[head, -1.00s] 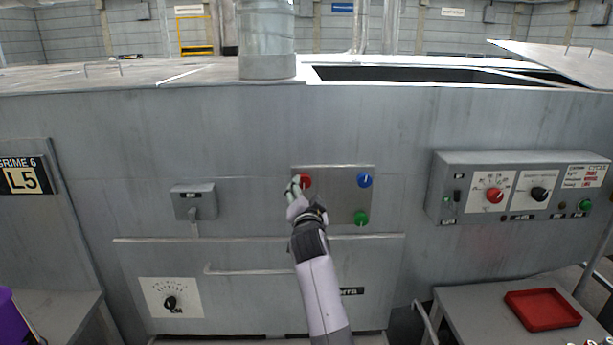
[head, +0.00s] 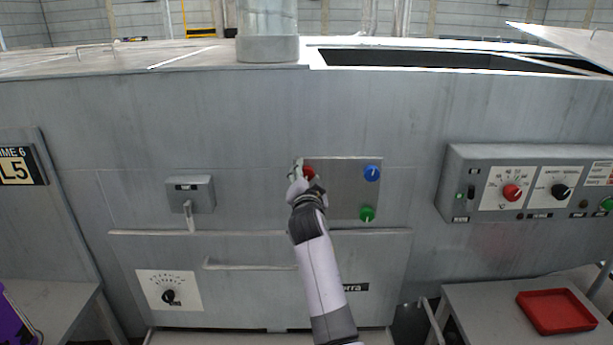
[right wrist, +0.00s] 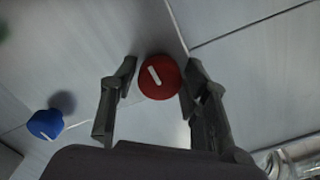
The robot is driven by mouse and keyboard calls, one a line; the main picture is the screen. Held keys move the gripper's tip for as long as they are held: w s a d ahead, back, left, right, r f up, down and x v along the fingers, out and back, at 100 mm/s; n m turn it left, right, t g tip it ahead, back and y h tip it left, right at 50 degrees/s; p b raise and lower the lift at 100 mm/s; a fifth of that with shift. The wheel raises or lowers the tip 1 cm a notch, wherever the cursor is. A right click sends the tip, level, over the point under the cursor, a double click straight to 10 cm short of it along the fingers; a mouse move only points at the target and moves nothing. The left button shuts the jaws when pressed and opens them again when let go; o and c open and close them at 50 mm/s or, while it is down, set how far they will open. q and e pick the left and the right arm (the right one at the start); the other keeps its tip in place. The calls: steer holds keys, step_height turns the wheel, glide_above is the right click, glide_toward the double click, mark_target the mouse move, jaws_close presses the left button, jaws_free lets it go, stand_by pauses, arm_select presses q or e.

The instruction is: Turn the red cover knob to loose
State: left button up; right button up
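The red cover knob (head: 308,173) sits at the upper left of a small grey plate on the machine front, partly hidden behind my right gripper (head: 299,172) in the head view. In the right wrist view the red knob (right wrist: 160,77) has a white line tilted to the upper left. The right gripper's fingers (right wrist: 158,85) are open, one on each side of the knob. The right finger is very close to its edge; whether it touches, I cannot tell. A gap shows at the left finger. My left gripper is not in view.
A blue knob (head: 372,173) and a green knob (head: 367,214) share the plate (head: 340,190). A control box (head: 480,165) with its own red knob (head: 512,193) is at the right. A red tray (head: 556,312) lies at lower right.

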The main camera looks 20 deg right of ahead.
steer(key=c, duration=0.8)
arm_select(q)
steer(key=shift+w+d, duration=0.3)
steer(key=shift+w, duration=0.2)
